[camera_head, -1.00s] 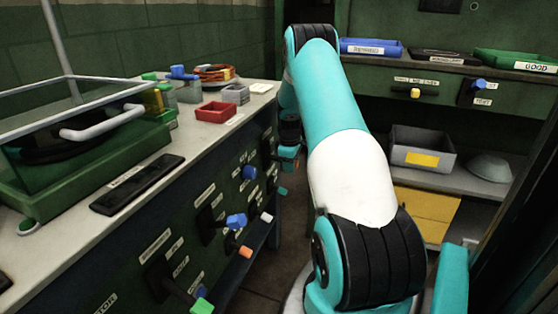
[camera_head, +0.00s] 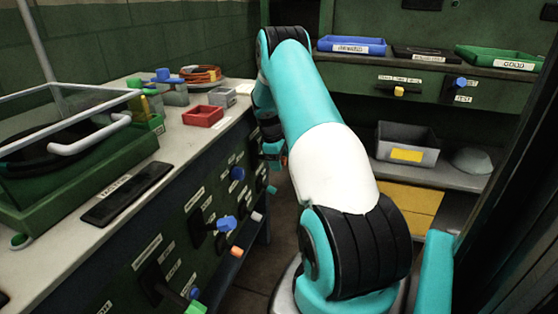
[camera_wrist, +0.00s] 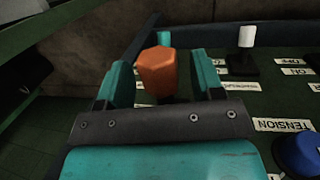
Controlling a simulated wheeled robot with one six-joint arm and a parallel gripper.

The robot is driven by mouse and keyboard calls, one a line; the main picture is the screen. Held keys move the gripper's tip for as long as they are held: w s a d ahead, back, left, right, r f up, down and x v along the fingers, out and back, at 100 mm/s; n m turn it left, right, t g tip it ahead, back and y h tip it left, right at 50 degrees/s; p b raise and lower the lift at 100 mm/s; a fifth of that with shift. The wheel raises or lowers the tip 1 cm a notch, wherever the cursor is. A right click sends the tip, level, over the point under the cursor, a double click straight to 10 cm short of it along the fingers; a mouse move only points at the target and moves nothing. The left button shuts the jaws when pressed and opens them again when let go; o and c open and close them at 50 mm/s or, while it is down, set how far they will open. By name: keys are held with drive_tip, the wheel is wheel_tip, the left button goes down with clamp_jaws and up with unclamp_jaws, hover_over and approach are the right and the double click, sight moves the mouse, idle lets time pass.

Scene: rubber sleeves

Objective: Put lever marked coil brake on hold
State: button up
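In the wrist view an orange knob (camera_wrist: 158,72) of a lever stands between the two teal fingers of my gripper (camera_wrist: 162,80). A gap shows between the knob and the right finger; the left finger is close to it, and I cannot tell if they touch. The gripper looks open around the knob. A label beside it is upside down and partly hidden, and I cannot read "coil brake" or "hold" anywhere. In the head view my gripper (camera_head: 273,150) is at the far end of the green panel (camera_head: 180,235), mostly hidden by my arm.
In the wrist view a white-tipped lever (camera_wrist: 247,38) is at the upper right and a blue knob (camera_wrist: 298,153) by the TENSION label at the lower right. In the head view a blue lever (camera_head: 226,223) and an orange lever (camera_head: 236,251) stick out of the panel nearer to me.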

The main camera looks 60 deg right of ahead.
drive_tip(key=s+d+p+v, duration=0.1)
drive_tip(key=d+v, duration=0.1)
drive_tip(key=v, duration=0.7)
drive_tip(key=s+d+r+p+v, duration=0.1)
drive_tip(key=p+v, duration=0.1)
drive_tip(key=v, duration=0.8)
drive_tip(key=shift+d+r, duration=0.25)
drive_tip(key=shift+d, duration=0.1)
drive_tip(key=shift+c, duration=0.4)
